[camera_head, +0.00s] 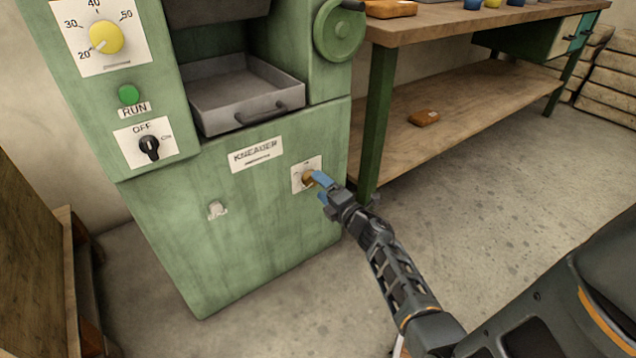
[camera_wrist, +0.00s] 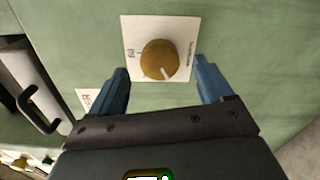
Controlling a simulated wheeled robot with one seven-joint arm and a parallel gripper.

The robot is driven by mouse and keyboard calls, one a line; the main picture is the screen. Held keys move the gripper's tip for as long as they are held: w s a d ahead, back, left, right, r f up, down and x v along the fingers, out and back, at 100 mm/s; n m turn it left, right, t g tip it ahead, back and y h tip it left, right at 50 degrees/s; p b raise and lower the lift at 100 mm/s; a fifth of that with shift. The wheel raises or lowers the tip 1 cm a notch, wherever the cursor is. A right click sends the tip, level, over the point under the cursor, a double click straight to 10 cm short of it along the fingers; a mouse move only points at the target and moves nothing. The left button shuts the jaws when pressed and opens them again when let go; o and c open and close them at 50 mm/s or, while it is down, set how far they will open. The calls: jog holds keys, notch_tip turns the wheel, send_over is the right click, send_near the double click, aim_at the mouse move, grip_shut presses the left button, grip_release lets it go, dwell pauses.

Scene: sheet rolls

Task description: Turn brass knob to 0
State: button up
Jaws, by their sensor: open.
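The brass knob (camera_wrist: 160,60) sits on a white plate (camera_wrist: 187,25) on the green machine front. A pale pointer line on it points to the lower right in the wrist view, away from the small mark on the plate's left. In the head view the knob (camera_head: 308,179) is partly covered by my gripper's blue fingertips (camera_head: 322,188). My gripper (camera_wrist: 168,88) is open in the wrist view, one blue finger on each side and a little below the knob, apart from it. The plate's lettering is too small to read.
The green machine carries a yellow dial (camera_head: 106,38), a green RUN button (camera_head: 129,95), a black switch (camera_head: 149,147), a grey tray (camera_head: 225,105) and a handwheel (camera_head: 340,30). A wooden workbench (camera_head: 480,27) stands close at the right. Open concrete floor lies in front.

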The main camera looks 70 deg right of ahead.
jog(key=v, duration=0.5)
jog(key=shift+p, duration=0.4)
